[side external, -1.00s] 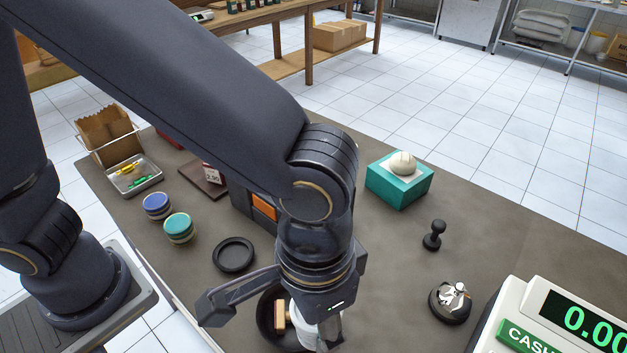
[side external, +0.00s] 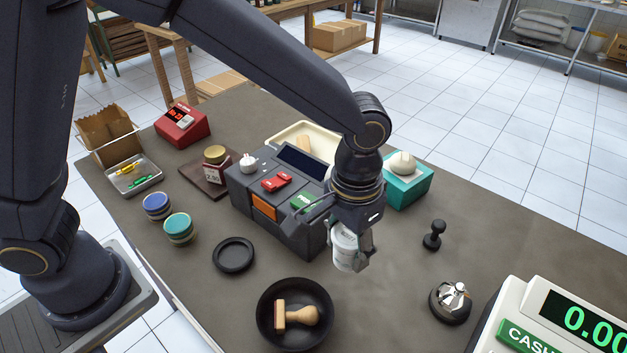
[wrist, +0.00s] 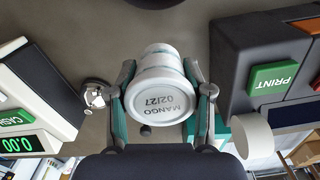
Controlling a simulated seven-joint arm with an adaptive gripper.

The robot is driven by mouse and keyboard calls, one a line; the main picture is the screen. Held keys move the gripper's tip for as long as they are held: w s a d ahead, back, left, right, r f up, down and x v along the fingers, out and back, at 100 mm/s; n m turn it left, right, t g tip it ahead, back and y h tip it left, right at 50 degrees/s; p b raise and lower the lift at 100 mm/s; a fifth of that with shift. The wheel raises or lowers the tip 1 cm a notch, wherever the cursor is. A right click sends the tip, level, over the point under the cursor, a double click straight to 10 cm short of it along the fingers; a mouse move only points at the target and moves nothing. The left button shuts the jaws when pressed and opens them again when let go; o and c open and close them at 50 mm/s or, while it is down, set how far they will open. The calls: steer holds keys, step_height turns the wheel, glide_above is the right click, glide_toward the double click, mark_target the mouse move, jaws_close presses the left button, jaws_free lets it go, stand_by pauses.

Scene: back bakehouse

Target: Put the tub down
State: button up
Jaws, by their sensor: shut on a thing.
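The tub (side external: 345,248) is white, with a lettered end reading MANGO 02/27 that faces the camera in the wrist view (wrist: 160,104). My gripper (side external: 352,255) is shut on it, with one finger on each side of the tub in the wrist view (wrist: 161,95). The tub is just right of the dark label printer (side external: 283,228), above or close to the counter (side external: 395,300). I cannot tell whether its underside touches the counter.
A black bowl (side external: 264,325) holds a wooden-handled stamp (side external: 300,315). A black round dish (side external: 234,255) lies nearby. A teal box (side external: 405,190), a black stamp (side external: 433,236), a bell (side external: 450,300) and a cash register (side external: 545,325) stand right. Counter between them is clear.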

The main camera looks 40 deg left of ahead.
steer(key=w+f, duration=0.1)
steer(key=w+d+f, duration=0.1)
steer(key=f, duration=0.1)
steer(key=w+d+f, duration=0.1)
steer(key=f, duration=0.1)
steer(key=shift+w, duration=0.15)
steer(key=shift+f, duration=1.6)
steer(key=shift+f, duration=0.15)
steer(key=o, duration=1.2)
